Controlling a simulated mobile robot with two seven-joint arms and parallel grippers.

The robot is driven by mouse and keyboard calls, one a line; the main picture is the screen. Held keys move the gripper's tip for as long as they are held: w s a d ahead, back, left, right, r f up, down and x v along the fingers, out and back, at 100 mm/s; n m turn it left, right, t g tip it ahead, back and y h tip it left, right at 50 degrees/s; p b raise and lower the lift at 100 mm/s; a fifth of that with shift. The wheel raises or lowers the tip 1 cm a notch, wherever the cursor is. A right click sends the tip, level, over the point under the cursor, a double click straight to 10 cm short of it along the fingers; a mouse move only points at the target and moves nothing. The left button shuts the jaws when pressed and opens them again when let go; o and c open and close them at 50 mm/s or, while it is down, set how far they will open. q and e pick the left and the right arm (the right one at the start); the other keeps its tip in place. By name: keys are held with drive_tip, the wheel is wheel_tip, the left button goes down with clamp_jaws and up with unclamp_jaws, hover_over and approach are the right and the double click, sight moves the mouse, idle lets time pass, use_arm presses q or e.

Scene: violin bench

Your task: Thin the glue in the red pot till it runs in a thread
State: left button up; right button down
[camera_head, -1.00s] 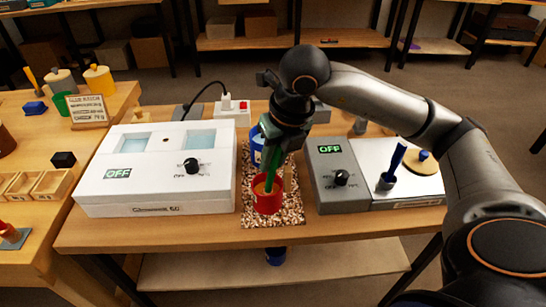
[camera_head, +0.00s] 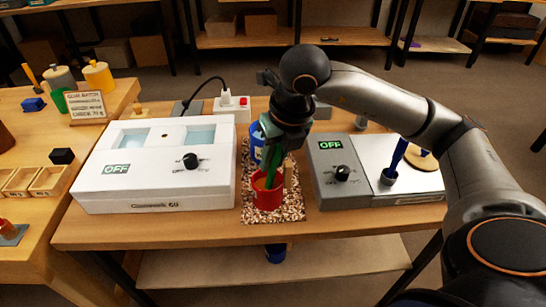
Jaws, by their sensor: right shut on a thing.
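The red pot (camera_head: 267,199) stands on a speckled mat (camera_head: 250,214) in the middle of the bench, with brownish glue just visible inside its rim. My right gripper (camera_head: 279,148) is above the pot, pointing down. It is shut on a green stick (camera_head: 272,175), whose lower end is in the pot. The stick leans a little and its tip is hidden by the pot wall. How thick or runny the glue is cannot be told. My left gripper is not in view.
A white warmer box (camera_head: 155,185) reading OFF stands left of the mat. A grey unit (camera_head: 337,185), also reading OFF, stands to the right, with a blue-handled tool (camera_head: 396,158) on its pale top. A blue pot (camera_head: 256,148) sits close behind the gripper.

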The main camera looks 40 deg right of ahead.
wheel_tip(320, 180, up, 5)
drive_tip(key=p, duration=0.3)
drive_tip(key=shift+p, duration=0.4)
wheel_tip(320, 180, up, 8)
drive_tip(key=p, duration=0.6)
drive_tip(key=shift+f, duration=0.1)
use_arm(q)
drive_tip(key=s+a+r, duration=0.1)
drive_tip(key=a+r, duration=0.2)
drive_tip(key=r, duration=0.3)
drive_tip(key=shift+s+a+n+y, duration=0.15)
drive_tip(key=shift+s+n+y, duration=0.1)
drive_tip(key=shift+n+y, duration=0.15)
